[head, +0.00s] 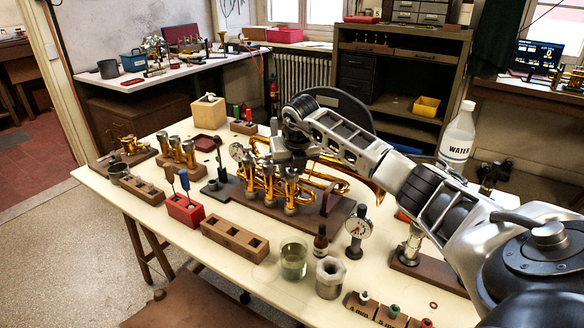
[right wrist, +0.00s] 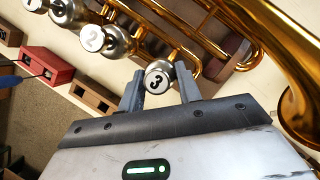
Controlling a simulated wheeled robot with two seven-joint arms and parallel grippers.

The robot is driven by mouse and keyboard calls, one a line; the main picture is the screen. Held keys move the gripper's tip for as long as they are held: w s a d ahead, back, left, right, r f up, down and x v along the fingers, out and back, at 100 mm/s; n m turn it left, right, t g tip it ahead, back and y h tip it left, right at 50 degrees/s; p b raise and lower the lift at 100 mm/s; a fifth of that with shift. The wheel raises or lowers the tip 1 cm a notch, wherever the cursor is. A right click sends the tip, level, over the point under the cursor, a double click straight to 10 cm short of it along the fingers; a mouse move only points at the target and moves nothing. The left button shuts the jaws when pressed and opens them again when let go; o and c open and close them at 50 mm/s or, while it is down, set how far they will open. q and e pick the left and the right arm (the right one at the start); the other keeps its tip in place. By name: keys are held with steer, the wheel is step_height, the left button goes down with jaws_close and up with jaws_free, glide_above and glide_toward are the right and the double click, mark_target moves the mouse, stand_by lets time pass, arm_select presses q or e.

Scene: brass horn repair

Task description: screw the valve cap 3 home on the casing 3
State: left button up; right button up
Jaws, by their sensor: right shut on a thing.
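The brass horn lies on a dark wooden board (head: 228,194) in the middle of the bench. Casing 3 (head: 291,197) is its upright brass tube nearest the front right. My right gripper (head: 291,169) points down over it from above. My left gripper is not in view.
A dial gauge (head: 357,229), brown bottle (head: 321,243) and glass jar (head: 293,259) stand at the front right of the horn. A red block with screwdrivers (head: 185,211) and a wooden block (head: 235,239) lie to the left. The horn's bell (right wrist: 300,105) is close right of the gripper.

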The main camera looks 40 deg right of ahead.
steer(key=shift+w+a+r+m+h+p, duration=0.15)
steer(key=shift+m+p, duration=0.1)
steer(key=shift+m, duration=0.3)
steer(key=shift+s+d+m+h+p, duration=0.1)
steer(key=shift+m+h+p, duration=0.1)
steer(key=shift+m, duration=0.35)
steer(key=shift+a+m+g+h, duration=0.1)
steer(key=shift+m+g+h, duration=0.25)
steer(key=shift+m, duration=0.35)
steer(key=shift+m+g, duration=0.25)
steer(key=shift+m, duration=0.35)
steer(key=shift+w+m+g, duration=0.15)
steer(key=shift+m+g, duration=0.25)
steer(key=shift+m, duration=0.8)
steer(key=m+g, duration=0.1)
steer(key=m, duration=0.1)
steer(key=shift+m+h, duration=0.4)
steer(key=shift+f, duration=0.2)
